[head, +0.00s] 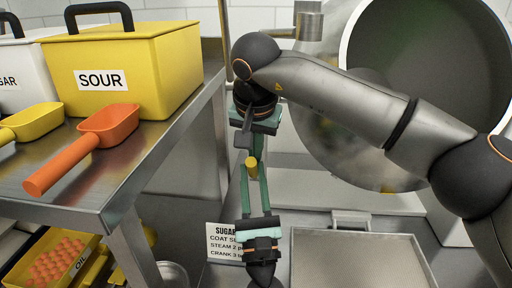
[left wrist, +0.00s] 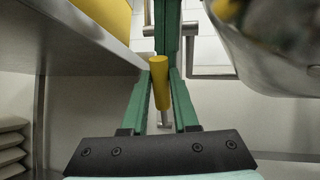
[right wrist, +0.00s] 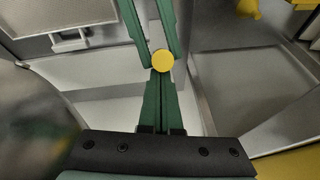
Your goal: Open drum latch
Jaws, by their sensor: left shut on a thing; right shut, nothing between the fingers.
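A yellow cylindrical handle (head: 252,163) stands between my two grippers in the head view. My left gripper (head: 252,178) comes up from the bottom, its green fingers closed on this handle. In the left wrist view the handle (left wrist: 158,82) sits between the fingertips, slightly tilted. In the right wrist view it shows end-on as a yellow disc (right wrist: 162,61). My right gripper (head: 257,150) reaches in from above, shut and empty, its tips close beside the handle; I cannot tell whether they touch. The large metal drum (head: 345,140) is at right, partly hidden by my right arm. I cannot make out a separate latch.
A steel table (head: 160,140) at left holds a yellow SOUR bin (head: 150,60), an orange scoop (head: 85,145) and a yellow scoop (head: 35,122). A sign (head: 228,242) is below. A mesh tray (head: 350,232) lies at lower right. My arms crowd the middle.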

